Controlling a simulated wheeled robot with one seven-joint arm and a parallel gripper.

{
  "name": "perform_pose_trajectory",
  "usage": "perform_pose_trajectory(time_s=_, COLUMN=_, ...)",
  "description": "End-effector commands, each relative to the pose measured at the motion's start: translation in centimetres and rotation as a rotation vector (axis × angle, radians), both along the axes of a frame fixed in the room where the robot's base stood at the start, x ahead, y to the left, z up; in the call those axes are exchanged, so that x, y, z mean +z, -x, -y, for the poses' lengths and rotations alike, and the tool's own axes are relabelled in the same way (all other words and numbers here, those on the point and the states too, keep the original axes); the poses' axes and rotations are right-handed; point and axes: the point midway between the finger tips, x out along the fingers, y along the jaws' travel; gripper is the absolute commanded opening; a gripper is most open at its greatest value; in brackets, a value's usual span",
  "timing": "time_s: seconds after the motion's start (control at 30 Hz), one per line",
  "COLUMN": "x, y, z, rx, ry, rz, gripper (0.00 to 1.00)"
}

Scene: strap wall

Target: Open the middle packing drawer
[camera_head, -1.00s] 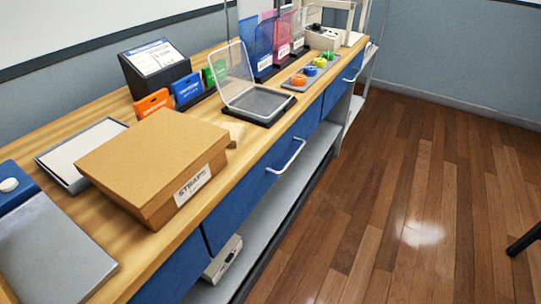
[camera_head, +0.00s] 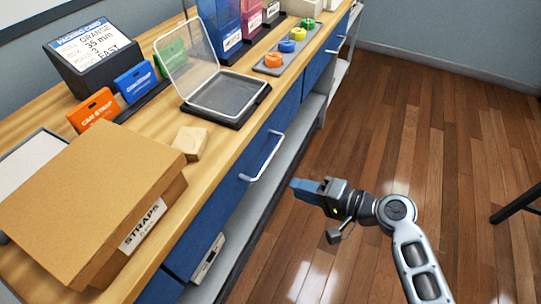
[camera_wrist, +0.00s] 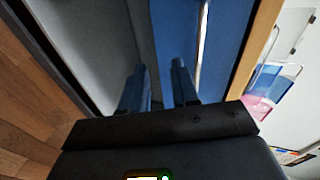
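The middle packing drawer (camera_head: 222,208) is the blue front under the wooden bench top, and it looks shut, flush with the bench. Its pale bar handle (camera_head: 264,158) runs along the front. In the wrist view the blue front (camera_wrist: 228,35) is ahead, with the handle (camera_wrist: 203,45) at its right, beyond my right finger. My gripper (camera_head: 303,187) is in front of the drawer, to the right of the handle in the head view and apart from it. In the wrist view my gripper (camera_wrist: 159,85) has its two blue fingers apart with nothing between them.
A brown STRAPS box (camera_head: 90,190), a small wooden block (camera_head: 190,142) and a clear-lidded case (camera_head: 225,97) stand on the bench. A grey shelf (camera_head: 235,250) lies below the drawers. The wooden floor (camera_head: 420,130) on the right is mostly clear.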

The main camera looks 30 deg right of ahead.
Motion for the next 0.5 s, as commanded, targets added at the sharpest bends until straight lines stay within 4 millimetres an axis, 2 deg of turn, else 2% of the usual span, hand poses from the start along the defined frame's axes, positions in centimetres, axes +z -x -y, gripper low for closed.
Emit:
perform_pose_trajectory(time_s=0.03, x=1.2, y=-1.5, z=0.4, rx=0.016, ry=-0.044, rz=0.018, gripper=0.3)
perform_pose_trajectory(time_s=0.1, x=2.4, y=-2.8, z=0.6, rx=0.043, ry=-0.094, rz=0.036, gripper=0.3)
perform_pose_trajectory(time_s=0.2, x=3.6, y=-3.8, z=0.9, rx=0.069, ry=-0.143, rz=0.055, gripper=0.3)
perform_pose_trajectory(time_s=0.37, x=4.2, y=-4.9, z=0.6, rx=0.086, ry=-0.169, rz=0.065, gripper=0.3)
perform_pose_trajectory(time_s=0.5, x=3.9, y=-6.3, z=-0.5, rx=0.087, ry=-0.168, rz=0.064, gripper=0.3)
